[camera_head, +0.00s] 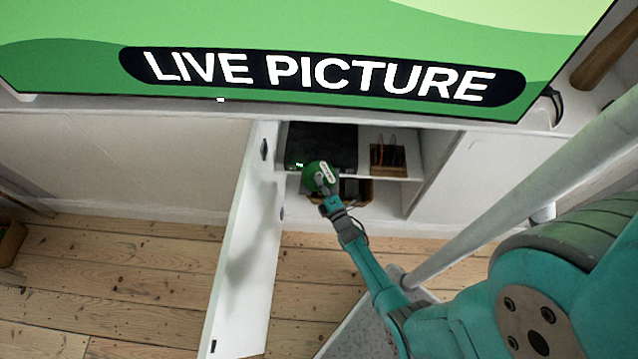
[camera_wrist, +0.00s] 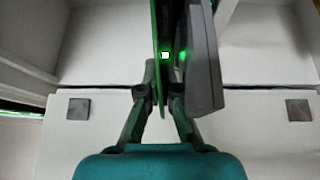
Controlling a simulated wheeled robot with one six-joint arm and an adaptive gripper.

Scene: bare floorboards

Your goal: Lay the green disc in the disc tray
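The green disc (camera_head: 311,181) is at the mouth of the open cabinet, in front of a black box-shaped device (camera_head: 335,146) with a small green light. My gripper (camera_head: 323,192) is at the disc. In the wrist view the disc (camera_wrist: 158,100) is seen edge-on as a thin green line, upright in that picture, between the two fingers of my gripper (camera_wrist: 164,95). The fingers are shut on it. A grey slab (camera_wrist: 206,60) with a rounded edge lies right beside the disc; I cannot tell whether it is the disc tray.
The white cabinet door (camera_head: 246,245) stands open to the left of my gripper. A brown wooden holder (camera_head: 388,160) is on the shelf to the right. A large screen (camera_head: 300,30) reading "LIVE PICTURE" stands above. Bare floorboards (camera_head: 120,270) lie left of the door.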

